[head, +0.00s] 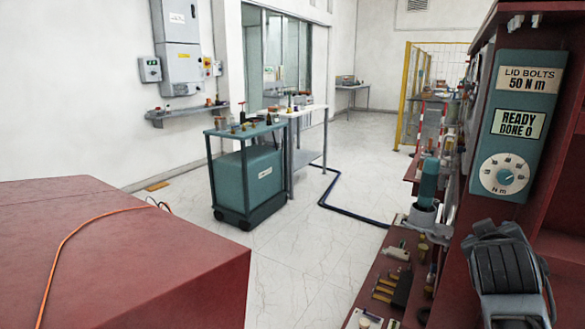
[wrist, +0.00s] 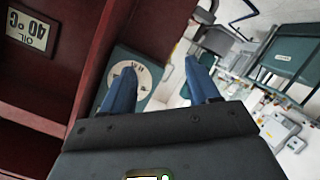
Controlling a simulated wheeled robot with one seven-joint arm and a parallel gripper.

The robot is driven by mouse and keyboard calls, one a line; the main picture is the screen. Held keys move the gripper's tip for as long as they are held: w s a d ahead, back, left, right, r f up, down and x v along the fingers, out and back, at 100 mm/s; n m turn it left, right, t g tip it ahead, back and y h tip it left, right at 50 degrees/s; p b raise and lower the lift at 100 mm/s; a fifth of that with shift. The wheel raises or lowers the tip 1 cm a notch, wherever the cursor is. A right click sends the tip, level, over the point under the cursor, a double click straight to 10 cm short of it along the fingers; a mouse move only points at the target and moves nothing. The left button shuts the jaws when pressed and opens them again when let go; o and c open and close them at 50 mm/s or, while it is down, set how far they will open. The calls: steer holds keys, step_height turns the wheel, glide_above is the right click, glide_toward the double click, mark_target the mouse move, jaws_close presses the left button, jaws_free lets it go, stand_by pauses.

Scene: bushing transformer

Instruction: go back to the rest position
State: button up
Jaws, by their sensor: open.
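My gripper (wrist: 163,76) shows in the wrist view with its two blue fingers apart. Nothing is seen between the fingertips. A teal panel with a round white dial (wrist: 136,76) lies behind the left finger; I cannot tell how far apart they are. In the head view a teal panel (head: 518,125) on the red cabinet reads "LID BOLTS 50 N m" and "READY DONE 0", with a dial marked N m. A dark ribbed body (head: 505,265) is in front of the cabinet below it; I cannot tell whether it is part of my arm.
A large red block (head: 110,255) with an orange cable fills the lower left. A red bench (head: 385,262) with small parts and a teal cylinder (head: 429,182) runs along the right. A teal cart (head: 247,180) stands mid-room. The pale floor (head: 300,255) between is mostly clear, with a dark cable farther back.

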steer(key=s+a+f+n+t+y, duration=0.1)
steer(key=s+a+f+y, duration=0.1)
steer(key=s+a+f, duration=0.35)
steer(key=s+a+f+n+t+y, duration=0.1)
steer(key=s+a+f+y, duration=0.15)
steer(key=s+f, duration=0.6)
steer(key=s+a+f+n+y, duration=0.1)
steer(key=s+a+f+y, duration=0.3)
steer(key=s, duration=0.7)
steer(key=s+a+r+m, duration=0.1)
steer(key=s+a+r, duration=0.1)
steer(key=s, duration=0.5)
steer(key=s+a+r+m, duration=0.1)
steer(key=s+a+r, duration=0.2)
steer(key=s, duration=0.5)
steer(key=s+a+r+m+t, duration=0.1)
steer(key=s+r, duration=0.3)
steer(key=s, duration=0.4)
steer(key=shift+s+a+r, duration=0.15)
steer(key=shift+a+r, duration=0.05)
steer(key=shift+a, duration=0.6)
